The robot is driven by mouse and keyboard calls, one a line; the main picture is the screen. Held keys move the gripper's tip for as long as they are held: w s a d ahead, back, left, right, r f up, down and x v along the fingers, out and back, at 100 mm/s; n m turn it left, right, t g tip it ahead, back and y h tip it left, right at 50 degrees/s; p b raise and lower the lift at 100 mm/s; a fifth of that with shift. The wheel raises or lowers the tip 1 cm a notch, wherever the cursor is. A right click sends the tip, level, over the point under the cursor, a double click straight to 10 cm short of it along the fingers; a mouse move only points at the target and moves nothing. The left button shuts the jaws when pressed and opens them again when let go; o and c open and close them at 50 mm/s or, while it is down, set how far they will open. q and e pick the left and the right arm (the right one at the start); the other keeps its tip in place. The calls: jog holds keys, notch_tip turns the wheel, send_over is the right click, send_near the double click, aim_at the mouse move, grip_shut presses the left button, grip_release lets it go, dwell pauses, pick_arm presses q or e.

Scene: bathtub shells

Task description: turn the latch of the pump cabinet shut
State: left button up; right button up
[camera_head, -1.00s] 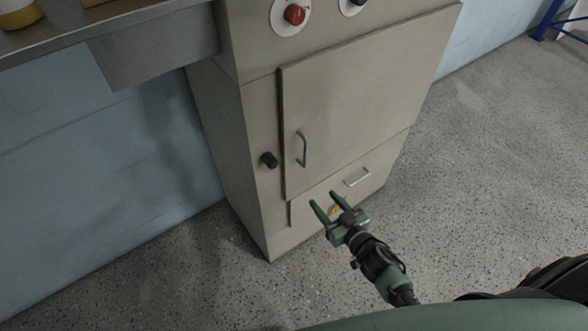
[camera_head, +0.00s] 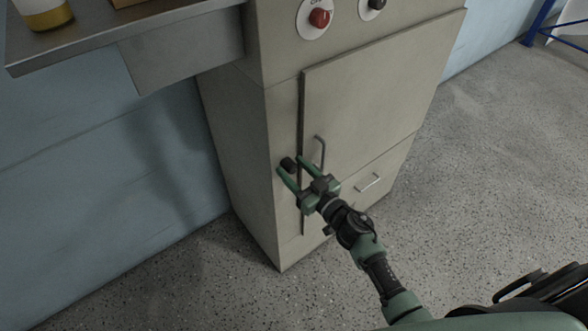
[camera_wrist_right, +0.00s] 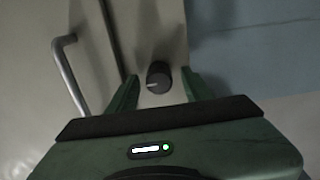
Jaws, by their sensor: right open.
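The pump cabinet (camera_head: 232,130) is a tall grey-beige box; its door (camera_head: 370,85) looks closed against the front. The latch (camera_head: 288,163) is a small black knob on the frame just left of the door's edge. It also shows in the right wrist view (camera_wrist_right: 158,76), with a pale line on its face. My right gripper (camera_head: 291,168) is open, its green fingers pointing at the latch. In the right wrist view the fingers (camera_wrist_right: 160,88) lie to either side of the knob, with gaps showing on both sides. My left gripper is not in view.
A bar handle (camera_head: 321,152) stands out from the door right beside my right gripper; it also shows in the wrist view (camera_wrist_right: 70,75). A red knob (camera_head: 319,18) and black knob (camera_head: 376,3) are above. A metal counter (camera_head: 130,33) juts out at left. Open floor (camera_head: 480,190) lies right.

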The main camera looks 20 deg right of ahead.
grip_shut()
jog(key=n, duration=0.4)
jog(key=n+b, duration=0.1)
jog(key=n, duration=0.3)
jog(key=shift+f+n, duration=0.1)
jog(key=shift+n, duration=0.2)
jog(key=n+b, duration=0.1)
jog(key=n, duration=0.4)
jog(key=shift+a+f, duration=0.1)
jog(key=shift+n+b, duration=0.75)
jog(key=shift+n, duration=1.35)
jog(key=shift+s, duration=0.1)
